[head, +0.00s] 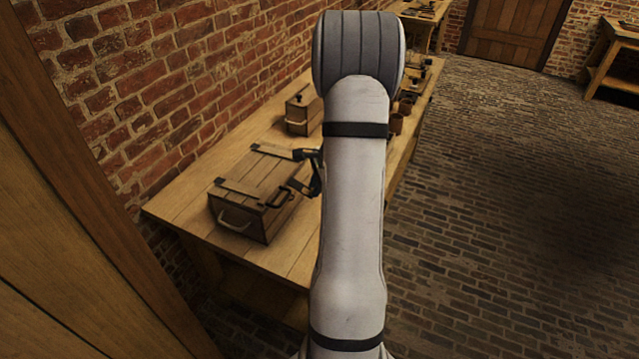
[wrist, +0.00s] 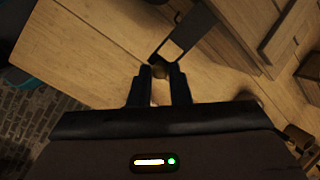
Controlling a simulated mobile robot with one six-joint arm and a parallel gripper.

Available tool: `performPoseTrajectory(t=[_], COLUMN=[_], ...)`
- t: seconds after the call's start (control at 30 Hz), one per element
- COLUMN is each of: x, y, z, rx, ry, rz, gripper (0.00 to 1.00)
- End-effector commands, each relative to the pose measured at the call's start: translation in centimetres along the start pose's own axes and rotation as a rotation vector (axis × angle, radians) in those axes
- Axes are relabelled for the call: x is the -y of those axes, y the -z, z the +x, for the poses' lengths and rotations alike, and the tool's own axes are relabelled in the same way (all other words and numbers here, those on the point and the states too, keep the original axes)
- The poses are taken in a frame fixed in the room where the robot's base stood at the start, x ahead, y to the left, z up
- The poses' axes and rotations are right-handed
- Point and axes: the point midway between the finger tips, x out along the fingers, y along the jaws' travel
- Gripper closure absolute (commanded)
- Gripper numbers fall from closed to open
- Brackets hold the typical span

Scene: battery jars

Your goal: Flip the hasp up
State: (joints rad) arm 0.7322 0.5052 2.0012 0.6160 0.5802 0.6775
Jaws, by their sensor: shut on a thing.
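The wooden chest (head: 250,190) with dark metal straps stands on the near end of the workbench, lid closed. In the wrist view, the hasp (wrist: 173,50) is a dark metal plate with a rectangular slot, reaching down from the top of the picture. Its lower end lies between the fingertips of my gripper (wrist: 160,72), which is shut on it. In the head view, dark parts by the chest's right side show left of my arm, but most of my gripper is hidden behind the arm. I cannot tell the hasp's exact angle there.
The workbench (head: 180,208) runs along the brick wall. A smaller wooden box (head: 303,115) stands farther back, and brown jars (head: 397,123) stand near the bench's right edge. The brick floor (head: 480,200) to the right is clear.

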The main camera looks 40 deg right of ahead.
Motion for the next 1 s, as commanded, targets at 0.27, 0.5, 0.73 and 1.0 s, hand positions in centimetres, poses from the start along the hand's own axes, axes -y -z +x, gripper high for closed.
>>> performPoseTrajectory(t=[0.27, 0.5, 0.73, 1.0], x=[-0.01, -0.02, -0.02, 0.05], y=[-0.02, 0.02, 0.08, 0.12], z=[-0.01, -0.02, -0.03, -0.56], rx=[0.001, 0.001, 0.0, -0.001], ry=[-0.001, 0.0, 0.0, 0.003], rz=[0.001, 0.001, 0.002, 0.002], gripper=[1.0, 0.76, 0.61, 0.61])
